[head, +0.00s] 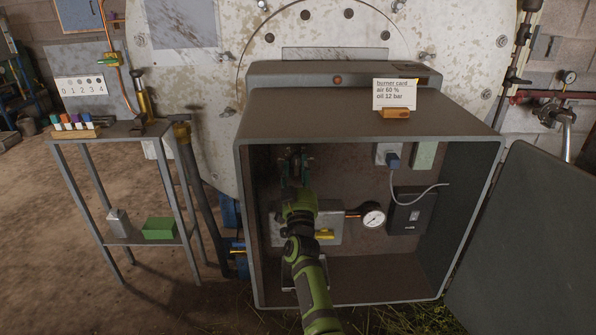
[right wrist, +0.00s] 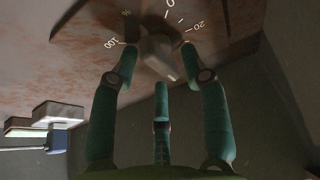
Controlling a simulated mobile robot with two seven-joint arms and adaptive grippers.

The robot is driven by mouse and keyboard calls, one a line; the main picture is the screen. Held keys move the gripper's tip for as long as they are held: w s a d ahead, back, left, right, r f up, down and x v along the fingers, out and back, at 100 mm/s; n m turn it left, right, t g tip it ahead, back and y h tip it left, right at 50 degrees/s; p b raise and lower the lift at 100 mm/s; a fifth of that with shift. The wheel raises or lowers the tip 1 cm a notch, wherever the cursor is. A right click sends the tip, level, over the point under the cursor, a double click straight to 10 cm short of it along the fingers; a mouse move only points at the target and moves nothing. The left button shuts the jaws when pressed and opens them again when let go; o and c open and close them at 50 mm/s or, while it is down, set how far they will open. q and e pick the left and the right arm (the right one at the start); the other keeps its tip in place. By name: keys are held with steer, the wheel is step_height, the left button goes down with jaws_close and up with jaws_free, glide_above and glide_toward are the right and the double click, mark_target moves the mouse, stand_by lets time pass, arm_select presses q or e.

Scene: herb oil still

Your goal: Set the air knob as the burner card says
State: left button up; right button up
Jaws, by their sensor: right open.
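The burner card (head: 394,94) stands on top of the open cabinet and reads air 60 %, oil 12 bar. My right gripper (head: 297,163) reaches into the cabinet, at its back left. In the right wrist view, my right gripper (right wrist: 160,56) is open, with two fingers on either side of a pale knob (right wrist: 158,58) and the third below. I cannot tell whether the fingers touch it. The knob's setting cannot be read. The gripper hides the knob in the head view.
The cabinet (head: 240,220) has its door (head: 535,235) swung open to the right. Inside are a round gauge (head: 373,215), a dark switch box (head: 406,213) and a yellow lever (head: 324,235). A small metal stand (head: 122,147) is at the left.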

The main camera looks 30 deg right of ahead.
jaws_close()
steer(key=m+g+h, duration=0.1)
steer(key=m, duration=0.3)
steer(key=shift+a+r, duration=0.1)
steer(key=shift+w+m+g+h+p, duration=0.1)
steer(key=shift+m+g+h+p, duration=0.4)
steer(key=shift+m, duration=0.5)
steer(key=shift+m+g+h, duration=0.4)
steer(key=shift+m, duration=0.6)
arm_select(q)
steer(key=shift+s+a, duration=0.2)
steer(key=shift+s, duration=0.2)
steer(key=shift+r, duration=0.1)
arm_select(e)
jaws_free()
arm_select(q)
steer(key=shift+w, duration=0.2)
